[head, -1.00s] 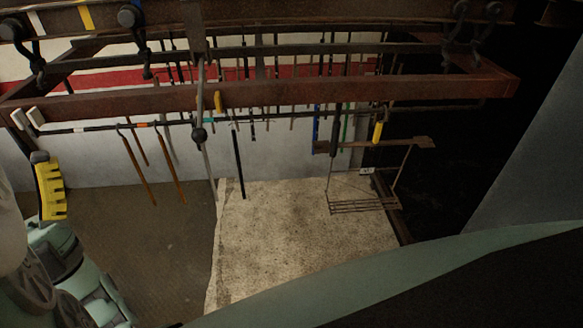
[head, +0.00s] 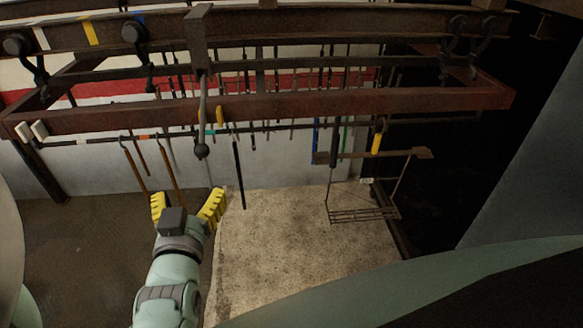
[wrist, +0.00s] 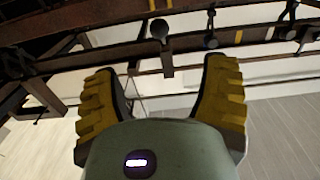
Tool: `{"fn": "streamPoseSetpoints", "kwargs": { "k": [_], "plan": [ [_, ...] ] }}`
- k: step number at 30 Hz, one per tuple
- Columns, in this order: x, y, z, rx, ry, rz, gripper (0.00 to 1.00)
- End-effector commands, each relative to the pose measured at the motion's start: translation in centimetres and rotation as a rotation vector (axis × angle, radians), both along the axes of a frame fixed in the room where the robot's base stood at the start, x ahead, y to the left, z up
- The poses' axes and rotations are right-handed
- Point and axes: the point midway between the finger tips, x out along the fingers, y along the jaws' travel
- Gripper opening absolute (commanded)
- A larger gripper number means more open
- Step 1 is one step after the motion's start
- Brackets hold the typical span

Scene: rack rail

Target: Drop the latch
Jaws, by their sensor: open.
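No part is labelled as the latch. The likeliest one is a grey metal lever with a dark ball end (head: 202,115), hanging in the head view from a block (head: 199,30) on the upper rail. A dark round knob (wrist: 160,28) in the wrist view may be its ball end; I cannot be sure. My gripper (head: 187,200) has yellow ribbed fingers spread apart and empty. In the head view it appears below the lever's ball, pointing up. The wrist view shows the open fingers (wrist: 160,80) on either side, with rails beyond them. No contact is visible.
A rusty red beam (head: 300,103) crosses behind the lever. Thin rods (head: 170,165) hang from a rail near my gripper. A wire shelf (head: 365,214) hangs to the right. The pale floor slab (head: 285,240) is clear.

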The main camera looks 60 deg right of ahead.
Motion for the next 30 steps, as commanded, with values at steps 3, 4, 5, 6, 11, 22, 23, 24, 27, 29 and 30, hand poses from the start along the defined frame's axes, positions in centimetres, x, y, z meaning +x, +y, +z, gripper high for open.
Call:
{"fn": "streamPoseSetpoints", "kwargs": {
  "k": [3,4,5,6,11,22,23,24,27,29,30],
  "plan": [
    [0.3,-0.6,-0.1,0.003,0.003,-0.006,0.73],
    [0.5,-0.9,-0.1,0.002,0.002,-0.006,0.73],
    [0.7,-1.1,-0.1,0.003,0.003,-0.005,0.73],
    [1.0,-1.5,-0.1,0.004,0.002,-0.005,0.73],
    [2.7,-3.2,0.1,0.001,0.001,-0.002,0.73],
    [6.4,-7.5,-0.5,-0.005,-0.004,0.0,0.73],
    [6.7,-7.8,-0.5,-0.005,-0.004,0.0,0.73],
    [7.0,-8.2,-0.6,-0.002,-0.002,0.0,0.73],
    [7.8,-9.2,-0.4,-0.004,-0.003,0.0,0.73],
    [8.2,-9.6,-0.4,-0.003,-0.003,0.0,0.73],
    [8.4,-9.8,-0.4,-0.001,-0.001,0.0,0.73]
  ]
}}
